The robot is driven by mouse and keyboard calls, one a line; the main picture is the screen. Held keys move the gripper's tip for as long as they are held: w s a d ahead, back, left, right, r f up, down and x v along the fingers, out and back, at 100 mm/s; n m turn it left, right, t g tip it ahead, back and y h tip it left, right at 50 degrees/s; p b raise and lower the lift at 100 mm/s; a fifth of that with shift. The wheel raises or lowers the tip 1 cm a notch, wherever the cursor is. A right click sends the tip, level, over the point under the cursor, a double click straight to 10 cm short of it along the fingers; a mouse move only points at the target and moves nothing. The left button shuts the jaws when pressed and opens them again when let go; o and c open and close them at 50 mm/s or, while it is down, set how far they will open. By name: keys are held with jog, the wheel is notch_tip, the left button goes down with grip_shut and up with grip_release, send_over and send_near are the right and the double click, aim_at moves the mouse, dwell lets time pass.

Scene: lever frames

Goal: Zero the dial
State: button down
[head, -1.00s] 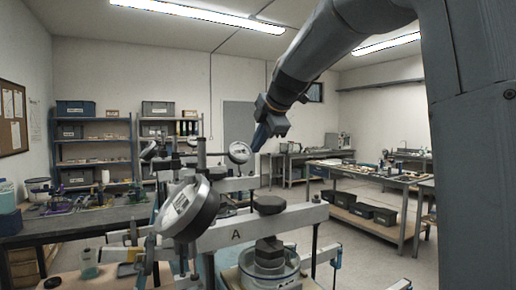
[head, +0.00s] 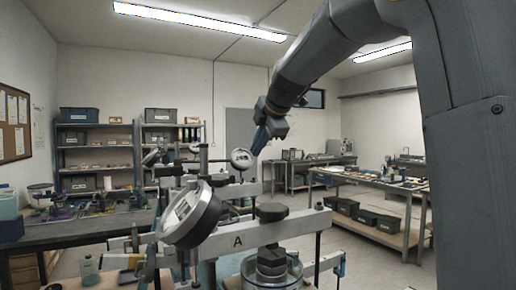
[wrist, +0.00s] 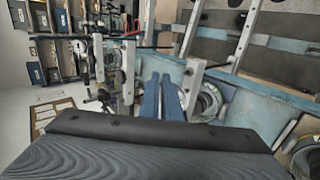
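A large round dial gauge (head: 190,215) with a white face and grey rim is tilted at the left end of a grey beam marked A (head: 238,241), in the near left of the head view. Its needle is too small to read. A smaller dial gauge (head: 242,158) stands farther back on another frame. My gripper (head: 260,142) points down, with blue fingers, and appears close to the smaller dial in the picture; the depth gap is unclear. In the wrist view the gripper's two fingers (wrist: 160,92) are close together, with nothing visible between them.
A dark knob (head: 272,212) tops the beam, above a stacked base (head: 271,262). Uprights and clamps crowd around the frames. A workbench (head: 80,230) stands at left, a table with bins (head: 350,180) at right. Open floor shows between the frames and that table.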

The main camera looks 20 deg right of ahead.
jog(key=shift+w+r, duration=0.2)
dwell(0.3)
jog(key=shift+d+v, duration=0.2)
jog(key=shift+v, duration=2.8)
jog(key=shift+f, duration=0.1)
